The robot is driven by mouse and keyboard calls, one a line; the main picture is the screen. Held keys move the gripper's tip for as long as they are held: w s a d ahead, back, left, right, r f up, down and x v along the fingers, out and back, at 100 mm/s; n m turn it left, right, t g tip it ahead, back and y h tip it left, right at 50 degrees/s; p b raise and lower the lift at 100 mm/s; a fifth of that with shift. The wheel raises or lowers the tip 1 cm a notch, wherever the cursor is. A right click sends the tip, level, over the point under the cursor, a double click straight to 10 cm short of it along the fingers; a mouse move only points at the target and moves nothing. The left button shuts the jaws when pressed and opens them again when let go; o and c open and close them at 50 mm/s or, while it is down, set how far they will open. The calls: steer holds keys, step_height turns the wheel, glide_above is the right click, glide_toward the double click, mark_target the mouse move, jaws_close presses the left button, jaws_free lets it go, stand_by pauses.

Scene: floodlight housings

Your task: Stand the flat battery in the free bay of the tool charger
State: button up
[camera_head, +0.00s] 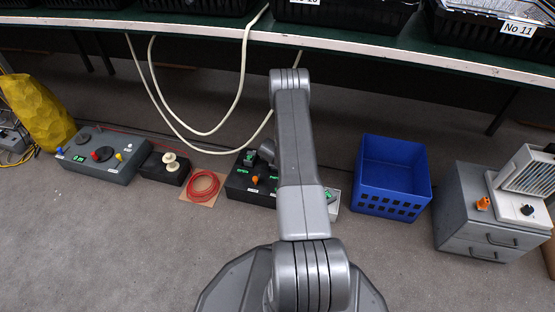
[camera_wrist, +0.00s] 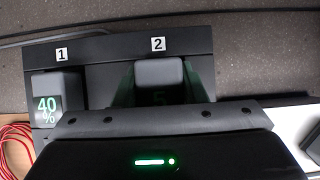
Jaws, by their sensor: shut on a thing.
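The tool charger (camera_wrist: 110,50) is a dark block with bays labelled 1 and 2, seen from above in the wrist view. In the head view the charger (camera_head: 238,187) stands on the floor, partly behind my arm. A grey battery reading 40% (camera_wrist: 46,98) stands in bay 1. My gripper (camera_wrist: 158,92) is shut on another grey battery (camera_wrist: 158,71) at bay 2, with dark greenish fingers on either side.
A red cable coil (camera_head: 203,186) lies left of the charger, and a grey control box (camera_head: 103,158) further left. A blue crate (camera_head: 392,178) and a grey drawer cabinet (camera_head: 480,212) stand to the right. White cables (camera_head: 245,65) hang behind. The front floor is clear.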

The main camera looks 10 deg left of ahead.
steer(key=shift+f, duration=0.15)
steer(key=o, duration=1.2)
steer(key=shift+o, duration=0.2)
steer(key=shift+r+p, duration=1.05)
steer(key=shift+r, duration=2.4)
steer(key=shift+f, duration=0.1)
steer(key=shift+f+b, duration=1.05)
steer(key=shift+f, duration=2.4)
